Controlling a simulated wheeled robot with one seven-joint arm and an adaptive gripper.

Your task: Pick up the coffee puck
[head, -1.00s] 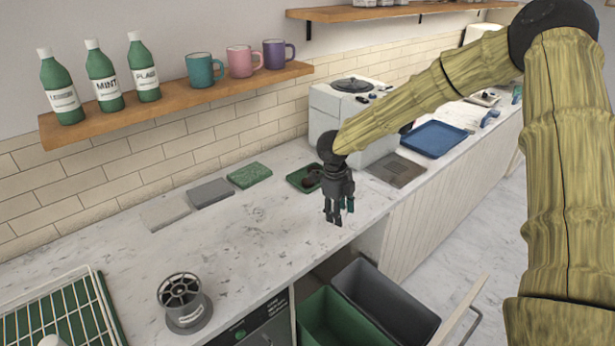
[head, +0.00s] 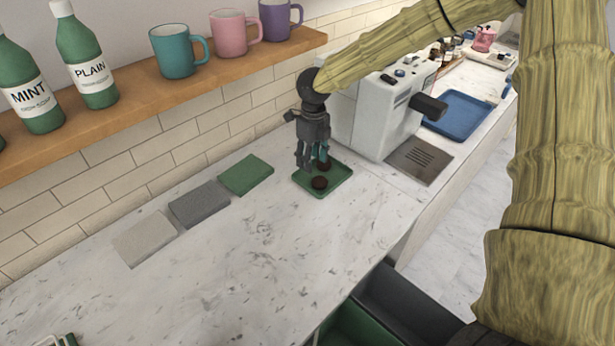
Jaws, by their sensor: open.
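The coffee puck (head: 320,183) is a small dark brown disc lying on a small green tray (head: 338,187) on the counter. My gripper (head: 311,164) is open and points down over the back left part of the tray. Its fingers are behind and slightly left of the puck in the picture, and the puck is not between them. Another dark item shows partly behind the fingers on the tray; I cannot tell what it is. How high the fingertips are above the tray is hard to tell.
A white coffee machine (head: 376,112) stands close right of the tray. Green, grey and pale cloths (head: 246,174) lie to the left. A shelf (head: 190,92) with mugs and bottles hangs above.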

